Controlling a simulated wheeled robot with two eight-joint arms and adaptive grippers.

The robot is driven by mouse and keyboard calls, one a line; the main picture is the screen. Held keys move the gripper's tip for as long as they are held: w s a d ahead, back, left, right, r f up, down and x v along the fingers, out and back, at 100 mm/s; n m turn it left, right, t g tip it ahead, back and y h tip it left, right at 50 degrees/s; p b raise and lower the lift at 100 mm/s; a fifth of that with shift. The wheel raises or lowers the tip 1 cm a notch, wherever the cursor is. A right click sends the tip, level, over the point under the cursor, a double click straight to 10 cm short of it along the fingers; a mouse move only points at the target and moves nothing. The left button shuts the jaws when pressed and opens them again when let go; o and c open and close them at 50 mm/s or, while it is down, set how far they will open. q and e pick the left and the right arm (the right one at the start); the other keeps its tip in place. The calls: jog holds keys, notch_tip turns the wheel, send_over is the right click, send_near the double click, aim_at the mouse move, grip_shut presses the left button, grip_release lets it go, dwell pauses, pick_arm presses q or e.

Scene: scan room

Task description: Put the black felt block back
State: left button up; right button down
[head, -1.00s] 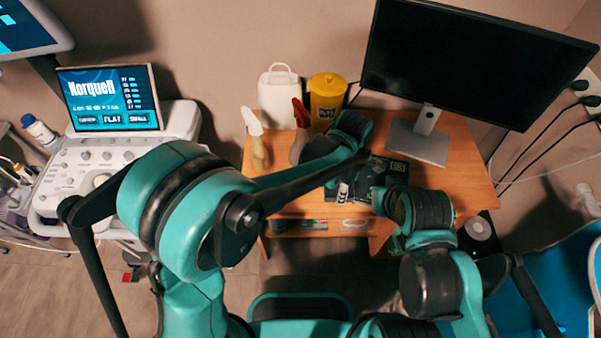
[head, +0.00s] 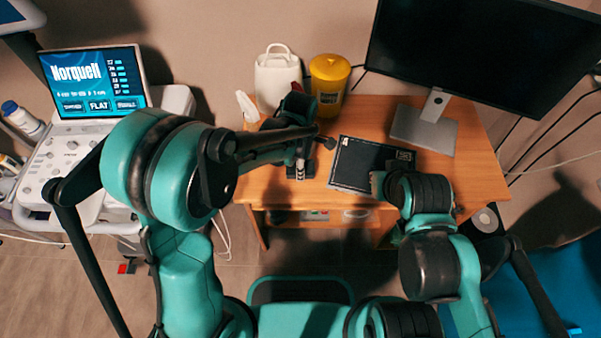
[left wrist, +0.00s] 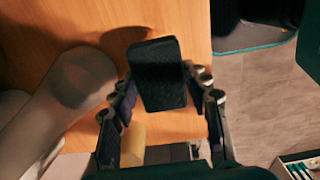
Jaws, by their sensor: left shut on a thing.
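The black felt block (left wrist: 157,73) shows in the left wrist view, between the fingers of my left gripper (left wrist: 160,88), which is shut on it. Wooden desk top lies behind the block. In the head view my left gripper (head: 300,168) is over the left part of the desk, left of a flat black tray or mat (head: 358,160). I cannot make out the block clearly there. My right gripper (head: 378,184) is at the right front edge of the black tray; its fingers are mostly hidden by my arm, so its opening cannot be told.
A white jug (head: 277,80) and a yellow bin (head: 329,84) stand at the desk's back. A monitor stand (head: 424,130) is at the right. A pale bottle (left wrist: 70,85) is close left of my left gripper in the wrist view. Bare desk (head: 465,175) lies right.

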pick_arm(q)
notch_tip(320, 180, down, 4)
jog(key=shift+r+b, duration=0.1)
jog(key=shift+b, duration=0.8)
jog(key=shift+c, duration=0.4)
jog(key=o, duration=1.1)
jog(key=shift+r, duration=0.1)
